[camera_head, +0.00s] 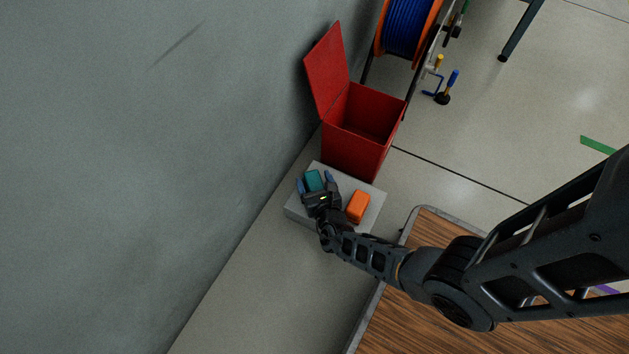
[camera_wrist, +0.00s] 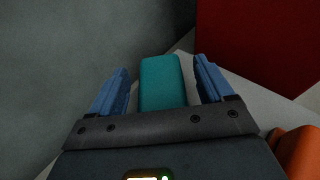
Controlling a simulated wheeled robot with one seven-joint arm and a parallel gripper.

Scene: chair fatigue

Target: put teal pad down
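The teal pad (camera_head: 314,180) lies at the left part of a grey block (camera_head: 376,197) on the floor by the wall. In the wrist view the teal pad (camera_wrist: 160,82) shows between my gripper's two blue fingers, with a gap on each side of it. My gripper (camera_head: 315,183) is open around the pad, and neither finger appears to touch it. It also shows in the wrist view (camera_wrist: 160,85). The underside of the pad is hidden, so its contact with the block is not clear.
An orange block (camera_head: 358,206) lies right of my gripper on the grey block. A red box (camera_head: 357,152) with its lid (camera_head: 327,70) open stands just behind. The grey wall (camera_head: 150,150) is close on the left. A wooden tabletop (camera_head: 400,320) is at the front right.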

